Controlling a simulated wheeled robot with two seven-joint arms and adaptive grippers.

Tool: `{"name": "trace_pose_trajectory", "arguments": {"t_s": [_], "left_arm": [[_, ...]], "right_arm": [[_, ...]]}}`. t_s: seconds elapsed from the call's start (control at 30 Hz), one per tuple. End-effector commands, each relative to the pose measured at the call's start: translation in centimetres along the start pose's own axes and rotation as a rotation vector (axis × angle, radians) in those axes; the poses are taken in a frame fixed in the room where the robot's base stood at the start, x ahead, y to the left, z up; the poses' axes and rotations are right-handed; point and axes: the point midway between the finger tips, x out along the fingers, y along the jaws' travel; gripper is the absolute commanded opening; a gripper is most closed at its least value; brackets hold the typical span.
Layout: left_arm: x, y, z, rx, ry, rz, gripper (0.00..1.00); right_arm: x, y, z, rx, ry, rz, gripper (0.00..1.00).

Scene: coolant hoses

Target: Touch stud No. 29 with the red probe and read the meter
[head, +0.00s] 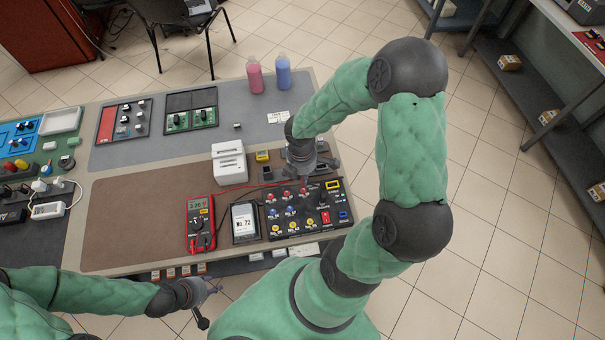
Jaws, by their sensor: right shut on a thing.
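The black stud panel (327,213) lies at the front right of the bench, with several coloured studs in rows; their numbers are too small to read. The red meter (200,222) lies left of it, its display too small to read surely. A red lead (240,187) runs from the meter toward my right gripper (302,178). My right gripper is low at the panel's back edge, shut on what seems to be the red probe, mostly hidden; I cannot tell whether it touches a stud. My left gripper (212,288) is in front of the bench edge, its fingers unclear.
A framed card (244,222) reading "No. 72" stands between meter and panel. A white box (229,163) and a small yellow item (262,156) sit behind. Pink (254,76) and blue (283,75) bottles stand at the back. The brown mat (135,220) is clear left of the meter.

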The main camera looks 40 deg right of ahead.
Motion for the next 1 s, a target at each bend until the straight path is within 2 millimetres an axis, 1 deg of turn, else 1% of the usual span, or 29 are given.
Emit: {"name": "trace_pose_trajectory", "arguments": {"t_s": [0.03,0.1,0.8,0.9,1.0], "left_arm": [[-0.6,0.2,0.0,0.0,0.0,0.0,0.4],[-1.0,0.4,0.0,0.0,0.0,0.0,0.4],[-5.1,1.8,0.2,0.0,0.0,0.0,0.4],[-5.5,2.0,0.2,0.0,0.0,0.0,0.4],[-5.5,2.0,0.2,0.0,0.0,0.0,0.4]], "right_arm": [[-0.7,0.0,0.0,0.0,0.0,0.001,0.02],[-1.2,0.1,0.0,0.0,0.0,0.002,0.02],[-6.0,0.0,0.2,0.001,0.0,0.003,0.02],[-6.5,0.0,0.2,0.001,0.0,0.003,0.02],[-6.6,0.0,0.2,0.001,0.0,0.003,0.02]]}}
